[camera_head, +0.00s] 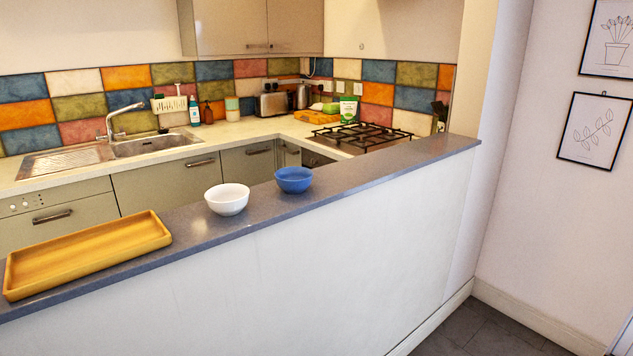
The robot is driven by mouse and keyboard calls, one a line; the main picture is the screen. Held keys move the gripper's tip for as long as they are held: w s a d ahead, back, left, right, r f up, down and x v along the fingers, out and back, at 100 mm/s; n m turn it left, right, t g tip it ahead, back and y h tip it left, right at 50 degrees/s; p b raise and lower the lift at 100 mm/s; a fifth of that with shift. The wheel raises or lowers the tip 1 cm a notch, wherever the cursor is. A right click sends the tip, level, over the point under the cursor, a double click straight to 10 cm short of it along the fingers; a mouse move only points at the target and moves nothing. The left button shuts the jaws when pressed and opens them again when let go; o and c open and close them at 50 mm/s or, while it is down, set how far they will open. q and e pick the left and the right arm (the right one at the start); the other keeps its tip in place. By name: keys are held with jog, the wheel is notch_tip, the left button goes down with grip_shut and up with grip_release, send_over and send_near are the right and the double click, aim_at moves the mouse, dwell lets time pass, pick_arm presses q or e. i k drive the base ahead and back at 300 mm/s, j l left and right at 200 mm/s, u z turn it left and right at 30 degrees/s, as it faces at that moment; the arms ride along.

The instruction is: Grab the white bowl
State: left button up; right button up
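The white bowl (227,199) stands upright on the grey ledge on top of the half-height white wall, near the middle of the head view. It looks empty from here. Neither my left gripper nor my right gripper shows in this view, so their places relative to the bowl are unseen.
A blue bowl (294,179) stands just right of the white bowl, with a small gap. A yellow wooden tray (88,252) lies on the ledge to the left. The grey ledge (385,162) is bare to the right. The white half wall (330,262) drops below it.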

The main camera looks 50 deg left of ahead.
aim_at(227, 200)
jog(key=i+u, duration=0.2)
jog(key=i, duration=0.4)
jog(key=i+l+u, duration=0.15)
jog(key=i, duration=0.45)
jog(key=i+l+u, duration=0.2)
jog(key=i, duration=0.4)
